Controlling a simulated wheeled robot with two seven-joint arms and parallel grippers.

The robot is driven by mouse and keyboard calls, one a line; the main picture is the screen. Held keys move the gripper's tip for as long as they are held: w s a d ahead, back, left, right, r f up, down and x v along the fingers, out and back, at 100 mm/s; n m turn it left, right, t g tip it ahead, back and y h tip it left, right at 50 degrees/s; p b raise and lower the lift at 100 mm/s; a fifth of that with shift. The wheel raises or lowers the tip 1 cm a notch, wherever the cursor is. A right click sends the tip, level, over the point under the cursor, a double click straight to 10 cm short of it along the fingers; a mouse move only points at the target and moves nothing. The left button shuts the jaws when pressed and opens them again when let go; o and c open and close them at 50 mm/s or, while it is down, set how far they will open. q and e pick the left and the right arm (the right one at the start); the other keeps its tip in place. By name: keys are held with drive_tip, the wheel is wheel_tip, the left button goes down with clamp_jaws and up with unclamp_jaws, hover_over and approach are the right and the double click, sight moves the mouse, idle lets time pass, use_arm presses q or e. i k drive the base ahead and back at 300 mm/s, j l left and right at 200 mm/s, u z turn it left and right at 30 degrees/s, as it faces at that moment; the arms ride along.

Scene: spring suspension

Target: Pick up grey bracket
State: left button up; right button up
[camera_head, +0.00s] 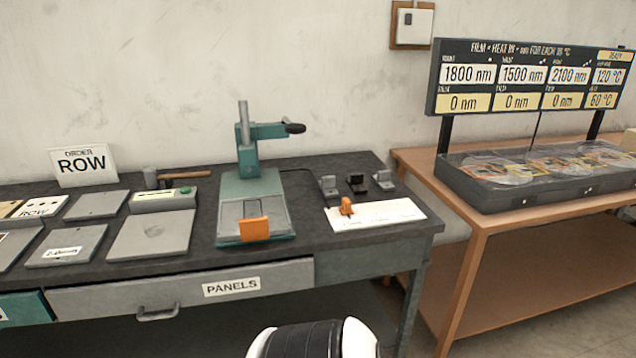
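Three small brackets stand in a row at the right part of the dark workbench, behind a white card. The left one is a grey bracket (328,187). The middle one is a black bracket (357,183). The right one is also a grey bracket (384,180), and I cannot tell which grey one the task means. An orange bracket (346,206) stands on the white card (385,213) in front of them. Neither of my grippers is in view, and nothing touches the brackets.
A green press (262,190) with an orange block stands left of the brackets. Grey panels (152,233), a hammer (178,176) and a ROW sign (84,165) are further left. A wooden table (470,215) with a display board (530,78) is at right.

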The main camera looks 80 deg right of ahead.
sight(382, 179)
drive_tip(key=z, duration=3)
